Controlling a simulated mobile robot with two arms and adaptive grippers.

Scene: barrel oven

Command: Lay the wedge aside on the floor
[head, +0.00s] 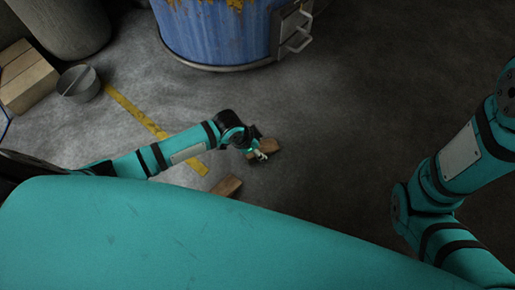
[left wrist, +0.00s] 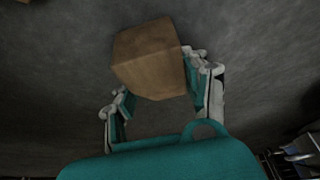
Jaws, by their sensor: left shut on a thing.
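My left gripper (head: 262,154) is low over the concrete floor near the middle of the head view. It is shut on a brown wooden wedge (head: 268,144). In the left wrist view the wedge (left wrist: 150,58) sits between the fingertips and sticks out beyond them, with grey floor behind it. I cannot tell whether the wedge touches the floor. My right arm shows at the right of the head view, but its gripper is out of the picture.
A second wooden piece (head: 227,186) lies on the floor nearer to me, partly hidden by my body. A blue barrel (head: 215,35) with a metal door (head: 292,28) stands at the back. A grey round tin (head: 79,84) and wooden blocks (head: 27,78) are at left. Floor right of the gripper is clear.

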